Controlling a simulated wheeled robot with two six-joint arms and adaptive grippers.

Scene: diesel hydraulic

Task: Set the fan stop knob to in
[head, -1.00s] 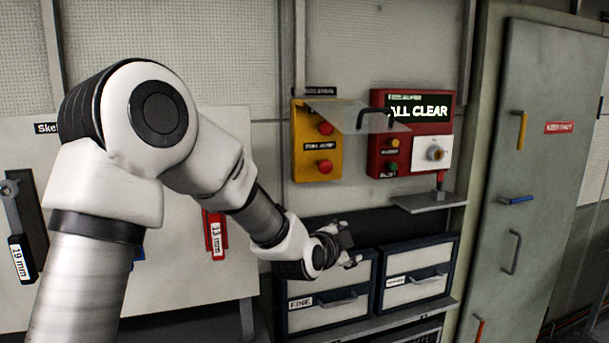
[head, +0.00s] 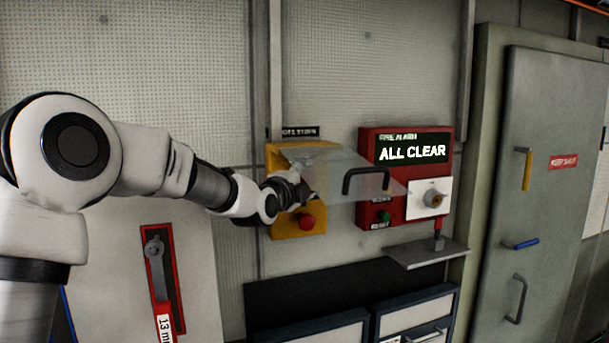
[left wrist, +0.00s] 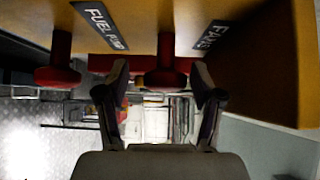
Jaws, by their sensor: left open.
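The fan stop knob (left wrist: 165,77) is a red mushroom knob on the yellow box (head: 275,232). In the left wrist view it sits beneath a partly cut-off "FAN S…" label (left wrist: 214,35). My left gripper (left wrist: 158,86) is open, with one finger on each side of this knob and visible gaps; contact cannot be told. In the head view my left gripper (head: 303,190) is at the box's upper part and hides the knob. A second red knob (head: 306,222), by the "FUEL PUMP" label (left wrist: 100,25), is just below. My right gripper is not in view.
A raised clear cover (head: 335,172) with a black handle (head: 366,176) juts out over the yellow box, close above my left gripper. A red alarm panel (head: 410,205) reading "ALL CLEAR" is to the right. A small grey shelf (head: 425,253) and drawers (head: 415,325) are below.

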